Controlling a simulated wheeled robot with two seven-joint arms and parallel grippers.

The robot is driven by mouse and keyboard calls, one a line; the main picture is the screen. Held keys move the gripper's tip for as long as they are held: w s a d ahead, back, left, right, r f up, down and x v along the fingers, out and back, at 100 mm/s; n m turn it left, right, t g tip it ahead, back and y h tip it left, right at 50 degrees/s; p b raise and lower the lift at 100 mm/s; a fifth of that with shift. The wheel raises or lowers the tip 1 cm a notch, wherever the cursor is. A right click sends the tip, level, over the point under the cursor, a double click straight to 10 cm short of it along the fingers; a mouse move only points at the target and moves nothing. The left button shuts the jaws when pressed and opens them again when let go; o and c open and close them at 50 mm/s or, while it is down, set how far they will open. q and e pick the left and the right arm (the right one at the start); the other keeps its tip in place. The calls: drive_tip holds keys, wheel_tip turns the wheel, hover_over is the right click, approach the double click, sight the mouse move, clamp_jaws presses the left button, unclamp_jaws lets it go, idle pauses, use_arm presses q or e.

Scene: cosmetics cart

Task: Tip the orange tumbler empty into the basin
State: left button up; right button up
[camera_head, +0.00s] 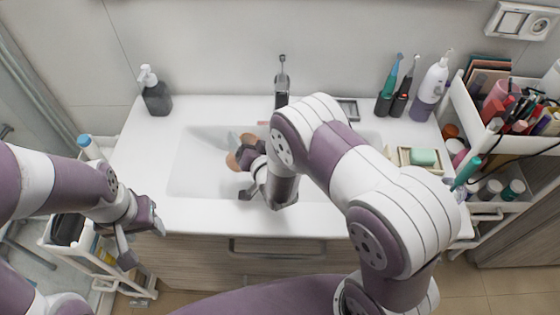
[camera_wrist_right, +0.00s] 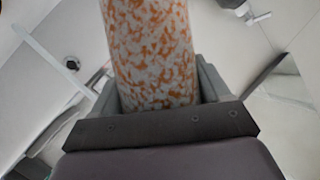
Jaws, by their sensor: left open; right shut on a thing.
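The orange tumbler (camera_wrist_right: 152,50), white with orange speckles, fills the middle of the right wrist view between the fingers. In the head view only orange-brown parts of the tumbler (camera_head: 232,162) show beside my right gripper (camera_head: 243,165), which is shut on it. The gripper holds it over the white basin (camera_head: 190,180), tilted well away from upright. Its mouth and contents cannot be made out. My left gripper (camera_head: 142,240) is open and empty, in front of the counter's left front edge.
A faucet (camera_head: 282,85) stands behind the basin. A soap dispenser (camera_head: 156,95) stands at back left. Electric toothbrushes (camera_head: 388,90), a white-purple bottle (camera_head: 431,90) and a soap dish (camera_head: 422,158) are at right. Loaded carts flank the counter, including the right cart (camera_head: 480,130).

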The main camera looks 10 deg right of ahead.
drive_tip(key=shift+d+f+m+b, duration=0.4)
drive_tip(key=shift+d+f+b, duration=0.15)
drive_tip(key=shift+f+b, duration=0.1)
drive_tip(key=shift+d+f+m+t+y+b, duration=0.2)
drive_tip(key=shift+m+t+y+b, duration=0.1)
drive_tip(key=shift+m+y+b, duration=0.1)
drive_tip(key=shift+r+m, duration=0.25)
drive_tip(key=shift+m, duration=0.05)
drive_tip(key=shift+d+r+m+t+y, duration=0.15)
drive_tip(key=shift+m+t+y, duration=0.15)
drive_tip(key=shift+m, duration=0.2)
drive_tip(key=shift+d+f+m+t+y+b, duration=0.1)
drive_tip(key=shift+f+m+t+y+b, duration=0.2)
drive_tip(key=shift+f+m+b, duration=0.5)
drive_tip(key=shift+s+r, duration=0.1)
drive_tip(key=shift+r, duration=0.25)
drive_tip(key=shift+d+r+m+b, duration=0.1)
drive_tip(key=shift+m+b, duration=0.2)
drive_tip(key=shift+b, duration=0.1)
drive_tip(key=shift+d+r+m+t, duration=0.1)
drive_tip(key=shift+m+t, duration=0.3)
